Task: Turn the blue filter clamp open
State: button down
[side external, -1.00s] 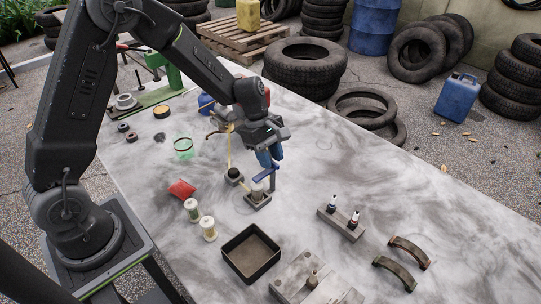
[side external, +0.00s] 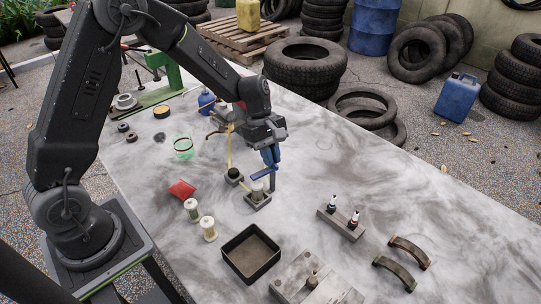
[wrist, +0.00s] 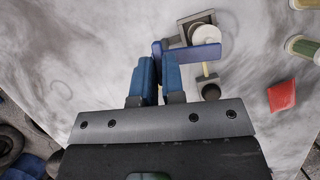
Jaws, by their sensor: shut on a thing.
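The blue filter clamp (side external: 263,174) is a flat blue bar lying across the top of a small filter stand (side external: 260,200). In the wrist view the clamp (wrist: 200,54) runs sideways past a pale round filter cap (wrist: 206,40), which also shows in the side view (side external: 257,187). My gripper (side external: 274,164) points down at the clamp's far end, with blue fingers. In the wrist view my gripper (wrist: 158,68) has its fingertips close together around that end of the clamp. The exact contact is partly hidden by the fingers.
A black round knob on a block (side external: 233,175) stands just left of the stand, with a yellow hose (side external: 229,150) rising beside it. A red pouch (side external: 181,188), two spools and a dark open tray (side external: 251,254) lie nearby.

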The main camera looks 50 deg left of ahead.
jog(key=m+g, duration=0.1)
jog(key=m, duration=0.1)
jog(key=m+y, duration=0.1)
jog(key=m, duration=0.2)
jog(key=m+g, duration=0.1)
jog(key=m, duration=0.1)
jog(key=shift+w+d+g, duration=0.15)
jog(key=shift+w+g, duration=0.1)
jog(key=shift+g, duration=0.05)
jog(key=m, duration=0.2)
jog(key=m+y, duration=0.1)
jog(key=m, duration=0.1)
jog(key=shift+d+g+y, duration=0.15)
jog(key=shift+g+y, duration=0.15)
jog(key=shift+g, duration=0.1)
jog(key=shift+d+m+y, duration=0.1)
jog(key=shift+m+y, duration=0.7)
jog(key=shift+m, duration=1.3)
jog(key=c, duration=1.2)
grip_release()
jog(key=shift+w, duration=0.1)
jog(key=v, duration=1.4)
jog(key=shift+w+f, duration=0.1)
